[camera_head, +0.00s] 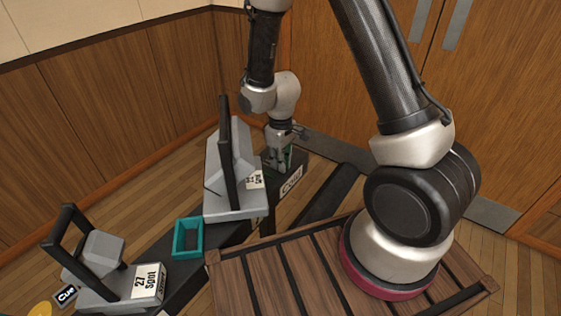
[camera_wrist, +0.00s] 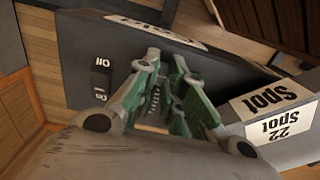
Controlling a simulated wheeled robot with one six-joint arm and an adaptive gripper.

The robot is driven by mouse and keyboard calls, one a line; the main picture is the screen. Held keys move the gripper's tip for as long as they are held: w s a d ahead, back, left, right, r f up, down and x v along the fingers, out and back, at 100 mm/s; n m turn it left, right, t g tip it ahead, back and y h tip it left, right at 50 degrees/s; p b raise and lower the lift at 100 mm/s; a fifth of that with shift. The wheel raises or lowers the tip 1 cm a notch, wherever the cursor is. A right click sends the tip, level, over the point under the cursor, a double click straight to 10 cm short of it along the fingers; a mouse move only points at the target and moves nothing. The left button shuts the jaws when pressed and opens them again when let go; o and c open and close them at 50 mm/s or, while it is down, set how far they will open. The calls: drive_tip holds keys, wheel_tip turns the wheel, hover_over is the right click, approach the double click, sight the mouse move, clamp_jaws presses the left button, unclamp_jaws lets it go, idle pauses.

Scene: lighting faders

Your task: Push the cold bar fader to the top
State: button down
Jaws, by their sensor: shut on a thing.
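The cold bar fader's dark box (camera_head: 299,164) stands behind the grey spotlight in the head view, with a white "Cold" label (camera_head: 291,181) on its front. In the wrist view the box (camera_wrist: 90,55) shows a black on/off rocker switch (camera_wrist: 102,77). My gripper (camera_head: 279,168) points down over the box's top. In the wrist view its green-padded fingers (camera_wrist: 167,62) are close together and shut on the fader knob. The knob itself is hidden between the fingers, and the fader's height along its slot cannot be told.
A grey spotlight (camera_head: 236,190) with a black yoke stands close left of my gripper; its "22 Spot" label (camera_wrist: 268,108) shows in the wrist view. A teal open tray (camera_head: 188,238) and a "27 Spot" lamp (camera_head: 145,283) stand nearer left. A slatted wooden surface (camera_head: 270,278) lies in front.

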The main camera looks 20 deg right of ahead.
drive_tip(key=w+a, duration=0.2)
drive_tip(key=w, duration=0.1)
drive_tip(key=shift+a, duration=0.1)
drive_tip(key=c, duration=1.5)
unclamp_jaws()
